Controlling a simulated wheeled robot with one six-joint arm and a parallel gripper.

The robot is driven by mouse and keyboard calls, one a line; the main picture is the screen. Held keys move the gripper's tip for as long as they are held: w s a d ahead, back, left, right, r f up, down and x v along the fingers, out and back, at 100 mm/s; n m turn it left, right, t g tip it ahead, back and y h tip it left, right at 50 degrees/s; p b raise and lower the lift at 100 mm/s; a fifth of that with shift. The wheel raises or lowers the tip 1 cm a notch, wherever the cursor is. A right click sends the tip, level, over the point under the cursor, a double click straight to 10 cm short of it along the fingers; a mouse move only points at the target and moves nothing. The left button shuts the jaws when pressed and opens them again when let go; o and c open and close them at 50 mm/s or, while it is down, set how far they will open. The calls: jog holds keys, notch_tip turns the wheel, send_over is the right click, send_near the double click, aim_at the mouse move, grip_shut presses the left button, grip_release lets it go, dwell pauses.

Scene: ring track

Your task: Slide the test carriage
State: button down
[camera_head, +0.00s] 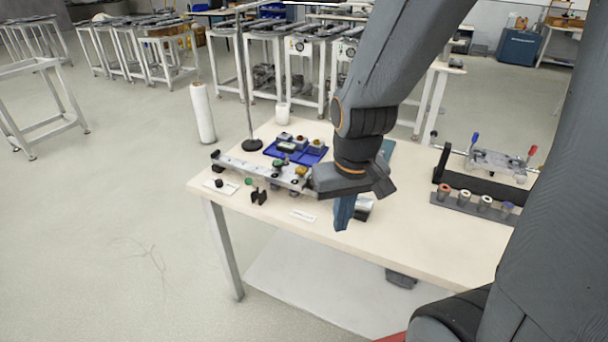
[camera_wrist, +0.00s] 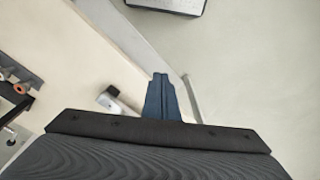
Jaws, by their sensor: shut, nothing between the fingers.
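A long silver rail (camera_head: 262,172) lies along the front left of the table, with black end blocks. Several small pieces with green and yellow tops (camera_head: 300,170) sit on or beside it; I cannot tell which is the test carriage. My gripper (camera_head: 343,214) has blue fingers that are shut and empty. It points down near the table's front edge, to the right of the rail and apart from it. My wrist hides the rail's right end. In the wrist view the gripper (camera_wrist: 162,97) shows shut, with a grey-and-black block (camera_wrist: 118,101) beside it.
A blue tray (camera_head: 295,151) with small parts is behind the rail. A dark rack with several rollers (camera_head: 464,198) is at right. Bare tabletop (camera_head: 400,225) lies between.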

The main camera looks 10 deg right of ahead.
aim_at(301, 177)
jog(key=c, duration=2.5)
grip_release()
jog(key=o, duration=0.4)
jog(key=shift+w, duration=0.15)
jog(key=o, duration=0.7)
jog(key=w+n, duration=0.1)
jog(key=w, duration=0.2)
jog(key=w+n, duration=0.1)
jog(key=w, duration=0.4)
jog(key=shift+w+d+n+b, duration=0.35)
jog(key=shift+d+n+b, duration=0.05)
jog(key=shift+o, duration=0.2)
jog(key=w+d+f+n, duration=0.1)
jog(key=w+n, duration=0.1)
jog(key=w, duration=0.4)
jog(key=w+d+f+n+g+b, duration=0.1)
jog(key=w+n, duration=0.1)
jog(key=w, duration=0.4)
jog(key=w+d+n, duration=0.1)
jog(key=w+n, duration=0.2)
jog(key=w, duration=0.3)
jog(key=shift+w+d+f, duration=0.1)
jog(key=shift+d+f, duration=0.05)
jog(key=shift+f, duration=0.25)
jog(key=shift+f+p, duration=0.85)
jog(key=shift+f, duration=3)
